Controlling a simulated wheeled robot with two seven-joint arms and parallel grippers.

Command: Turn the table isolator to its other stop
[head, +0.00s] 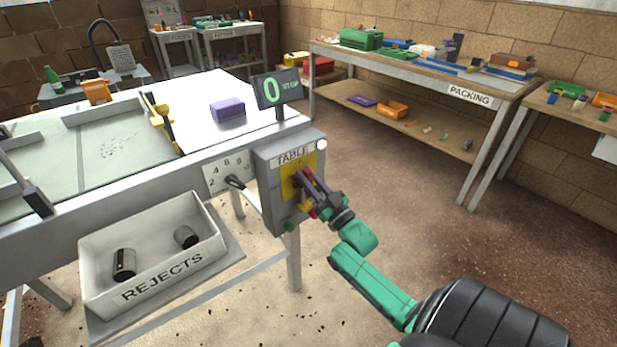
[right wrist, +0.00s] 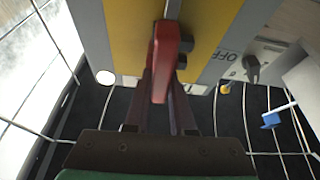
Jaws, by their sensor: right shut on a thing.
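The table isolator is a red handle (right wrist: 170,60) on a yellow plate (head: 286,184), set on the front of a grey box (head: 269,206) labelled TABLE. My right gripper (head: 307,187) is at the plate, its two fingers closed on either side of the handle. In the right wrist view the fingers (right wrist: 161,105) hold the handle, which points down toward the camera. The word OFF shows on the grey face to the right of the plate. In the head view my gripper hides most of the handle. My left gripper is not in view.
A REJECTS bin (head: 152,255) with two dark cylinders sits below. The floor to the right is clear up to the PACKING bench (head: 430,75).

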